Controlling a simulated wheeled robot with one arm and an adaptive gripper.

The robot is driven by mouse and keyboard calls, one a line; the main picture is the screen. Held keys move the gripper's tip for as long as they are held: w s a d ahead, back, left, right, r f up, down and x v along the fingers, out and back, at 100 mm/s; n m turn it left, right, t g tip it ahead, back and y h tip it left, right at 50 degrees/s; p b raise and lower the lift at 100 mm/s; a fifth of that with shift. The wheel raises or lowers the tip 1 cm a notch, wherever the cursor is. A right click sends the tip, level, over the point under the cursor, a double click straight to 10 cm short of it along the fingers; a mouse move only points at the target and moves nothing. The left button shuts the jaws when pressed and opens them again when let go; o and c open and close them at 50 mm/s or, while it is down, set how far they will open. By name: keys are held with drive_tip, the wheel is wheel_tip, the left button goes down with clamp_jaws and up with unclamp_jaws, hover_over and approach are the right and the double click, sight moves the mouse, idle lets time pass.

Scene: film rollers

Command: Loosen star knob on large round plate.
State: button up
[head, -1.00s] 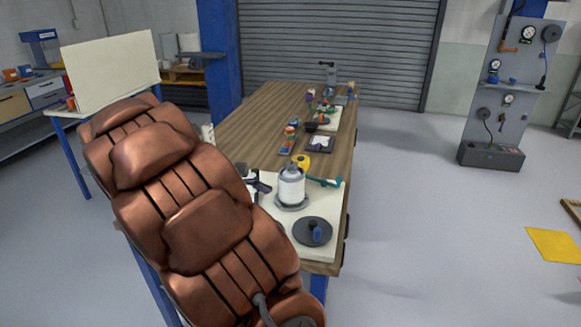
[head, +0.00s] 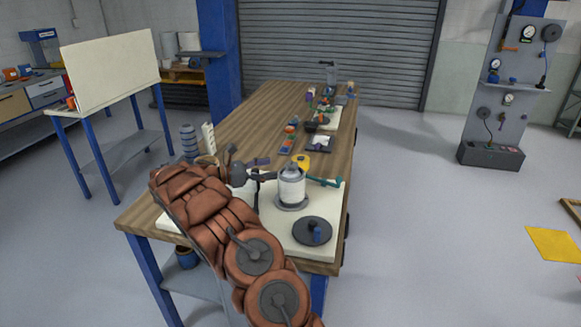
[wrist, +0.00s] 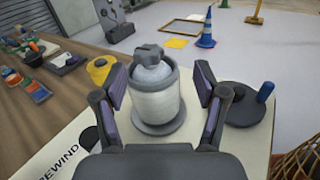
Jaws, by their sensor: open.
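A white spool (head: 291,187) stands upright on a grey round base plate (head: 291,204) on the bench. A grey star-shaped knob (wrist: 149,53) sits on its domed top, seen in the wrist view; in the head view the spool's top (head: 292,169) is too small to show its lobes. My gripper (head: 266,176) is open and empty, just left of the spool in the head view. In the wrist view, the fingers of my gripper (wrist: 158,75) appear on either side of the spool (wrist: 153,98), with no clear contact.
A dark round disc (head: 312,231) with a blue upright handle (head: 317,235) lies right of the spool.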

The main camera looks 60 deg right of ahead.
sight(290, 164)
drive_tip(key=shift+n+h, duration=0.3)
drive_tip(key=shift+n, duration=0.1)
drive_tip(key=shift+s+d+f+p, duration=0.35)
drive_tip(key=shift+s+d, duration=0.2)
drive_tip(key=shift+d, duration=0.75)
drive_tip(key=shift+s+d+f+p, duration=0.4)
drive_tip(key=shift+s+d, duration=0.2)
drive_tip(key=shift+d, duration=0.75)
drive_tip(key=shift+s+d+f+p, duration=0.35)
drive_tip(key=shift+s+d, duration=0.2)
drive_tip(key=shift+d, duration=0.75)
drive_tip(key=shift+c, duration=0.3)
drive_tip(key=c, duration=1.1)
